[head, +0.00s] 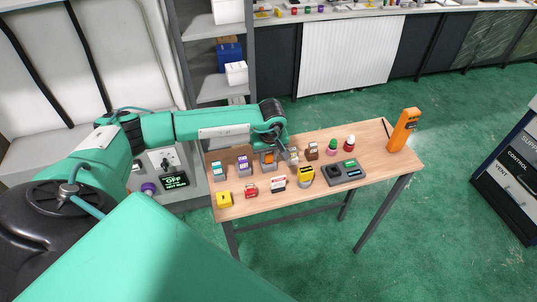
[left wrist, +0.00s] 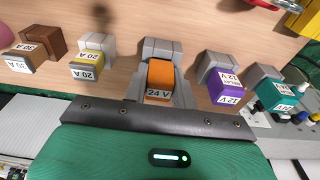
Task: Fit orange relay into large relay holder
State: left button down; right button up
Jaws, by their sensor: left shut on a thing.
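The orange relay (left wrist: 160,76), labelled 24 V, is between the fingers of my left gripper (left wrist: 161,98). The gripper is shut on it. A grey holder (left wrist: 162,46) shows directly beyond the relay in the left wrist view and looks wider than the relay. The relay overlaps the holder there, and I cannot tell whether it is seated. In the head view the orange relay (head: 268,158) is at the back of the wooden table, under my left gripper (head: 270,150); the holder is mostly hidden there. My right gripper is not in view.

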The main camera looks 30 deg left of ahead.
aim_at(268, 153)
pick_arm(q)
jog(key=shift+f, duration=0.25)
jog(key=shift+r, duration=0.1)
jog(key=c, duration=1.1)
grip_release()
jog(key=shift+o, duration=0.2)
jog(key=shift+r, duration=0.1)
jog(key=shift+r+p, duration=0.5)
jog(key=shift+r, duration=1.15)
